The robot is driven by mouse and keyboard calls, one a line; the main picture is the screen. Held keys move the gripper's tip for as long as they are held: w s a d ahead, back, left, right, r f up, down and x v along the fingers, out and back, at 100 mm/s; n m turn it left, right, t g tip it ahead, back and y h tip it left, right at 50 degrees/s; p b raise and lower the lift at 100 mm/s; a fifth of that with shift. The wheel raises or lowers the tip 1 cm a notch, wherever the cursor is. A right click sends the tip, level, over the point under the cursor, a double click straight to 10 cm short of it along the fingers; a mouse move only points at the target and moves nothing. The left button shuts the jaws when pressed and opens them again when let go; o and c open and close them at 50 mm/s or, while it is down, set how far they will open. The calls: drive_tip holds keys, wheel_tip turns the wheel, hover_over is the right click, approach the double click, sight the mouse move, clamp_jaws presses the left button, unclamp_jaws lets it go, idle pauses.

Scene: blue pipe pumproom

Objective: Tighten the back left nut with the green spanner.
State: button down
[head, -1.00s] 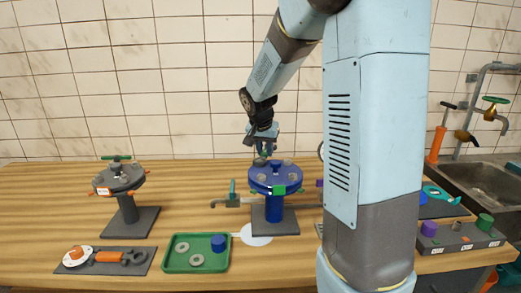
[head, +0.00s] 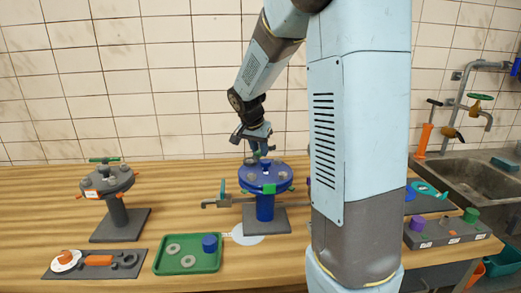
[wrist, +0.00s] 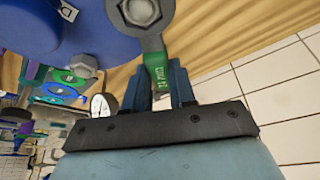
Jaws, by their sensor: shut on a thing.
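The blue flange (head: 265,189) stands on a dark base plate, with grey nuts on its top. My gripper (head: 262,148) is over the flange's back edge, pointing down. In the wrist view my gripper (wrist: 157,88) is shut on the green handle of the spanner (wrist: 155,66). The spanner's grey head lies at a nut (wrist: 140,11) on the blue flange and appears to be around it; how far down it sits I cannot tell. Another nut (wrist: 83,65) shows to the left. In the head view the spanner is mostly hidden by my gripper.
A grey valve stand (head: 110,181) is at the left. A green tray (head: 160,265) holds grey rings and a blue cylinder. A dark mat with orange-handled parts lies front left. My arm hides the table to the right of the flange. A sink (head: 466,180) is at far right.

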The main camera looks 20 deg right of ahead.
sight(259, 151)
drive_tip(key=shift+r, duration=0.5)
idle(0.3)
drive_tip(key=shift+r, duration=1.55)
drive_tip(key=shift+r, duration=0.1)
